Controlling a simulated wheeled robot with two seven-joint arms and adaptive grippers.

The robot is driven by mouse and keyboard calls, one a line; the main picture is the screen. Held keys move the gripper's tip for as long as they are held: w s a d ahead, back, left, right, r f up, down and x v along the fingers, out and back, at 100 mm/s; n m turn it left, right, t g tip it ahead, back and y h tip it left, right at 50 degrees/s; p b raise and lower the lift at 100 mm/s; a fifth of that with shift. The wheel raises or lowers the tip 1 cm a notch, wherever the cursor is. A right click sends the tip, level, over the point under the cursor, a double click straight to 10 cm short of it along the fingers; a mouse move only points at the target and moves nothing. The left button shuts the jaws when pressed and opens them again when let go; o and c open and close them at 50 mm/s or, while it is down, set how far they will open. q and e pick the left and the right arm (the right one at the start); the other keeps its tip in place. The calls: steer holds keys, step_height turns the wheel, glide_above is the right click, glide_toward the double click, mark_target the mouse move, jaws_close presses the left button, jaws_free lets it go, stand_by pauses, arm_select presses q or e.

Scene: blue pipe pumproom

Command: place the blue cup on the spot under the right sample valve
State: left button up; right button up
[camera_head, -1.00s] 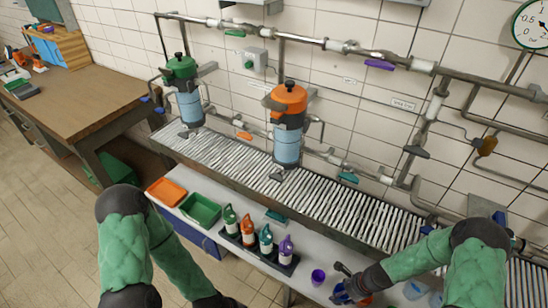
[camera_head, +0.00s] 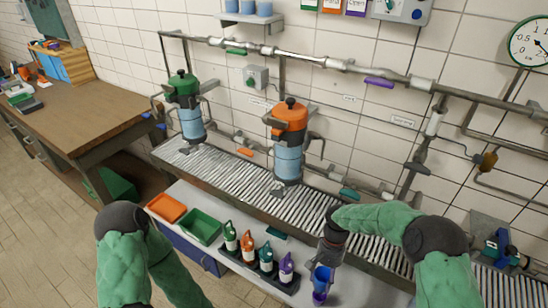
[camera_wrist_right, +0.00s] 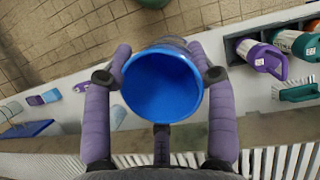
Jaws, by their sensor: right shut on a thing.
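My right gripper (camera_head: 322,262) is shut on the blue cup (camera_head: 322,278), above the front of the grey bench. In the right wrist view the blue cup (camera_wrist_right: 162,86) sits between the two fingers, with its open mouth facing the camera. A long slatted drain grate (camera_head: 240,170) runs behind the bench under the pipes. I cannot tell for sure which fitting is the right sample valve, or see the spot under it. My left gripper is out of view.
Several coloured pump bottles (camera_head: 266,259) stand in a dark rack left of the cup. Orange (camera_head: 166,208) and green (camera_head: 202,226) trays lie further left. Green-topped (camera_head: 184,95) and orange-topped (camera_head: 288,130) filter vessels stand over the grate. Pipes cross the wall.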

step_height(320, 180, up, 6)
steer(key=w+d+n+h, duration=0.1)
steer(key=w+d+n, duration=0.1)
steer(key=n, duration=0.2)
steer(key=shift+f, duration=0.15)
